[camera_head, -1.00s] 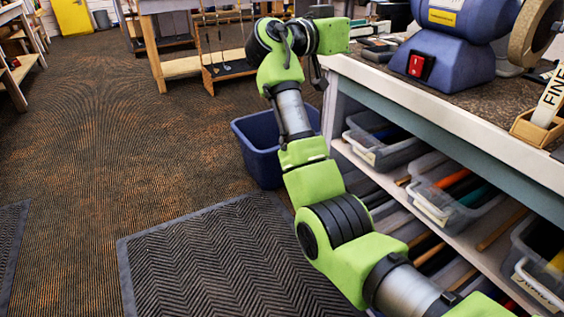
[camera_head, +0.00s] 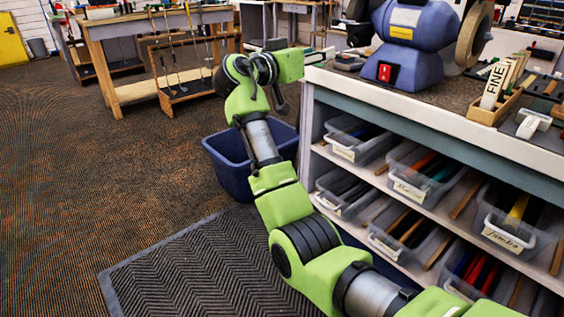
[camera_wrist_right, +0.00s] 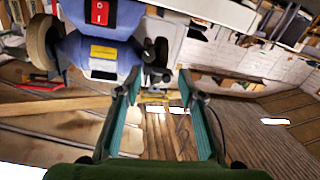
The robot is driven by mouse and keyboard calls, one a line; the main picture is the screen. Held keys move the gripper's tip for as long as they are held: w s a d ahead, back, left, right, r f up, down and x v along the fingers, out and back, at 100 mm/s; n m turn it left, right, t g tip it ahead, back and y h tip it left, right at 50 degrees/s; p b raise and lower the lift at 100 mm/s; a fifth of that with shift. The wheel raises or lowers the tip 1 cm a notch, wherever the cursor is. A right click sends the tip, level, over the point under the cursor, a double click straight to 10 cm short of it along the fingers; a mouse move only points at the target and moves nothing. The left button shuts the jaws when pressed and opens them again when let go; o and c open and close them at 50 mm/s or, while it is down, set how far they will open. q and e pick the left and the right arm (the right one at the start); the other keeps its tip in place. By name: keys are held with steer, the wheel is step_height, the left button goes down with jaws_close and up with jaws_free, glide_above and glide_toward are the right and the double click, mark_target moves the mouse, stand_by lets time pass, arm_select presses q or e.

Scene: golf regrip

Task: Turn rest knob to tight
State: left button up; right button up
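The blue bench grinder (camera_head: 415,35) stands on the workbench at the upper right of the head view, with a red switch on its front. It also shows in the right wrist view (camera_wrist_right: 110,52), tipped over, with its switch at the top. Dark parts (camera_wrist_right: 155,73) at the grinder's side lie just beyond my right fingertips; I cannot tell which of them is the rest knob. My right gripper (camera_wrist_right: 158,82) is open and empty, its teal fingers apart. My right arm reaches to the bench's left end in the head view. My left gripper is out of view.
The workbench edge (camera_head: 430,112) runs beside my right arm, with shelves of labelled bins below. A blue tub (camera_head: 222,165) stands on the floor behind the arm. A wooden block holder (camera_head: 492,108) sits on the bench. The carpet at left is open.

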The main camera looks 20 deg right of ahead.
steer(key=w+a+f+n+t+y+p, duration=0.1)
steer(key=w+f+n+y+p, duration=0.15)
steer(key=f, duration=0.55)
steer(key=w+a+f+n+y+p, duration=0.1)
steer(key=w+f+n+y+p, duration=0.2)
steer(key=f, duration=0.5)
steer(key=s+a+f+n+y+p, duration=0.2)
steer(key=f+p, duration=0.4)
steer(key=f, duration=1)
steer(key=shift+s+a+n, duration=0.2)
steer(key=shift+a+n, duration=0.4)
steer(key=shift+n, duration=0.65)
steer(key=shift+f, duration=0.1)
